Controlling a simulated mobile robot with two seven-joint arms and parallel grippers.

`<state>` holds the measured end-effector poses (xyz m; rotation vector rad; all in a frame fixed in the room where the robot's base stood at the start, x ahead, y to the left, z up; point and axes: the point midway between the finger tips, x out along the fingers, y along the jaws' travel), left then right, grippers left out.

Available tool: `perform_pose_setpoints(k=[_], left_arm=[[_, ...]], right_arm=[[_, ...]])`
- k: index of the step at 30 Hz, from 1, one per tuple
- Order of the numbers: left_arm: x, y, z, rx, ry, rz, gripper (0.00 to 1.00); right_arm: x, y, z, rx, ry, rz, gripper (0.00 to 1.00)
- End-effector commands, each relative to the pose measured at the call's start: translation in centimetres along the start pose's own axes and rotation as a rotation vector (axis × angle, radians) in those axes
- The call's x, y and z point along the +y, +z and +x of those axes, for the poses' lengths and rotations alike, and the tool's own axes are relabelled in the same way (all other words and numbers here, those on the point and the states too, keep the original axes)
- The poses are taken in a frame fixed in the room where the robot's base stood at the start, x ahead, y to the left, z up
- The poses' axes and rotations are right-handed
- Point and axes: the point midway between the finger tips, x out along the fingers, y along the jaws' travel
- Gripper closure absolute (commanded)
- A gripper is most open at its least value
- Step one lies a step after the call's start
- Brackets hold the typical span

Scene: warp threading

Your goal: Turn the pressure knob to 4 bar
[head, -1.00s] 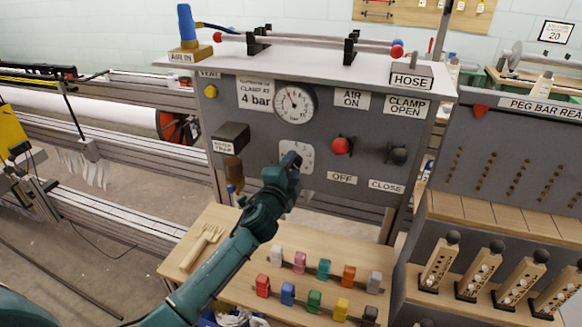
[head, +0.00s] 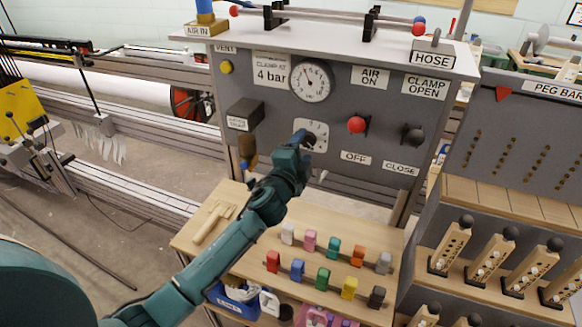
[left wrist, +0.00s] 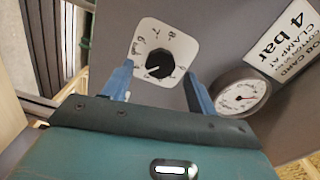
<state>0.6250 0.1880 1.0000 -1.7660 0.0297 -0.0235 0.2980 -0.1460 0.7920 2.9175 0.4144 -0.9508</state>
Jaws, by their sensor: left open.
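The pressure knob (head: 318,140) is a dark round knob on a white numbered dial plate (head: 320,128), set in the grey panel below the gauge. In the left wrist view the black knob (left wrist: 159,65) shows whole, with its plate, between the two blue fingers. My left gripper (head: 303,142) is open at the knob and hides part of it in the head view; in the left wrist view its fingertips (left wrist: 159,75) stand on either side. I cannot tell whether they touch it. The round pressure gauge (head: 311,81) also shows in the left wrist view (left wrist: 240,97). My right gripper is out of view.
A card reading 4 bar (head: 271,71) is left of the gauge. A red-knobbed lever (head: 356,125) and a black-knobbed lever (head: 412,135) stick out to the right. A dark box (head: 244,115) juts out at left. Coloured blocks (head: 323,279) stand on the shelf below.

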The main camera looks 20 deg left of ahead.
Motion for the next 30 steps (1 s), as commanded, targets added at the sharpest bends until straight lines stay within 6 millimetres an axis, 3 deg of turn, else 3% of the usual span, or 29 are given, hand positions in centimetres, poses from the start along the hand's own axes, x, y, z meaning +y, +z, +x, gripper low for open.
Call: perform_pose_setpoints(k=[9,15,20,30], left_arm=[[0.2,0.0,-7.1,0.002,0.002,0.0,0.42],[0.2,0.0,-10.2,0.002,0.002,0.0,0.42],[0.0,0.0,-11.2,0.001,0.001,0.001,0.42],[0.0,0.0,-11.2,0.001,0.0,0.001,0.42]], right_arm=[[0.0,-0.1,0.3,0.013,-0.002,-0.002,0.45],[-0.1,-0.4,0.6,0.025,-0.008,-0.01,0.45],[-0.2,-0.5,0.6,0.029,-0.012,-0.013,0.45],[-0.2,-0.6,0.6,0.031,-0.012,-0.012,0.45]])
